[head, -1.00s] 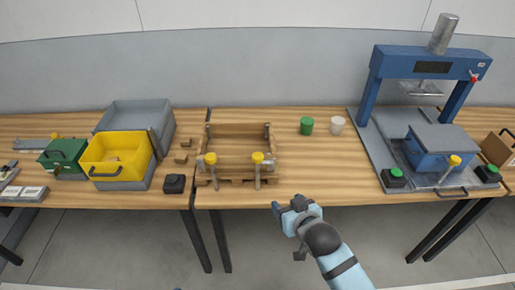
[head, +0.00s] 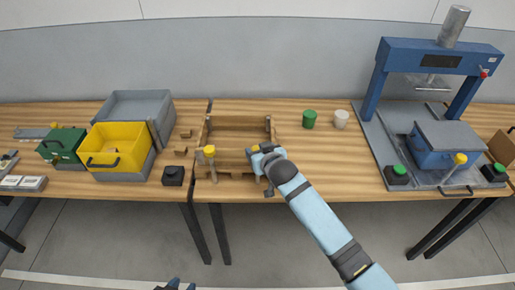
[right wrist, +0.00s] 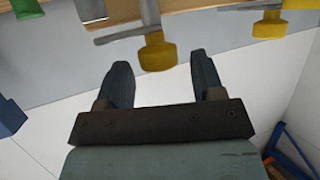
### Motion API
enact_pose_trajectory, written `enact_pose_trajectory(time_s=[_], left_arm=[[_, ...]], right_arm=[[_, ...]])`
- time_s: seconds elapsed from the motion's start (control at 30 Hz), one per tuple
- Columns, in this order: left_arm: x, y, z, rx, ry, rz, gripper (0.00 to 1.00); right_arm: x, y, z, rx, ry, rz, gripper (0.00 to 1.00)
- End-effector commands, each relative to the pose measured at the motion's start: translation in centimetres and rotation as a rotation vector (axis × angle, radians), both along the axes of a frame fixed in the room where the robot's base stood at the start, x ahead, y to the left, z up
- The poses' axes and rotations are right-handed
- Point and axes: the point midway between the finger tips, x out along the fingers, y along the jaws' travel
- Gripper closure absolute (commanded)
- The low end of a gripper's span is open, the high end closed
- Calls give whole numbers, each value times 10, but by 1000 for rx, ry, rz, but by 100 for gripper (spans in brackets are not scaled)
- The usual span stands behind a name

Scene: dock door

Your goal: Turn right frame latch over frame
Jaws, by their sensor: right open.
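The wooden frame (head: 239,121) sits on the bench in the middle of the head view. The right frame latch has a yellow knob, mostly hidden by my right gripper (head: 258,154) in the head view. In the right wrist view the knob (right wrist: 157,53) and its grey bar show clearly. My right gripper is open, its fingers (right wrist: 162,78) on either side just short of the knob, not closed on it. The left latch's yellow knob (head: 209,150) stands at the frame's front left. My left gripper (head: 175,284) barely shows at the bottom edge; its jaws are unclear.
A green cup (head: 309,119) and a white cup (head: 340,118) stand right of the frame. A blue press (head: 440,55) stands further right. A yellow bin (head: 112,148) and a black block (head: 173,175) are left.

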Motion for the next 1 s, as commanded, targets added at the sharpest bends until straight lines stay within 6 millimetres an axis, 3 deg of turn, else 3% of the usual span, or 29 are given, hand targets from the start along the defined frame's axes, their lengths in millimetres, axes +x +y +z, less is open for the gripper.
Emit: enact_pose_trajectory(time_s=[0.2,0.5,0.57,0.7,1.0], left_arm=[[0,-1,1,-1,-1,-1,62],[1,-2,2,-4,-4,0,62],[1,-2,3,-4,-5,0,62],[1,-2,3,-4,-5,0,62],[1,-2,5,-4,-4,0,62]], right_arm=[[16,7,-7,0,0,0,38],[18,7,-8,0,0,0,38],[18,7,-8,0,0,0,50],[18,7,-8,0,0,0,82],[18,6,-8,-2,-1,24,84]])
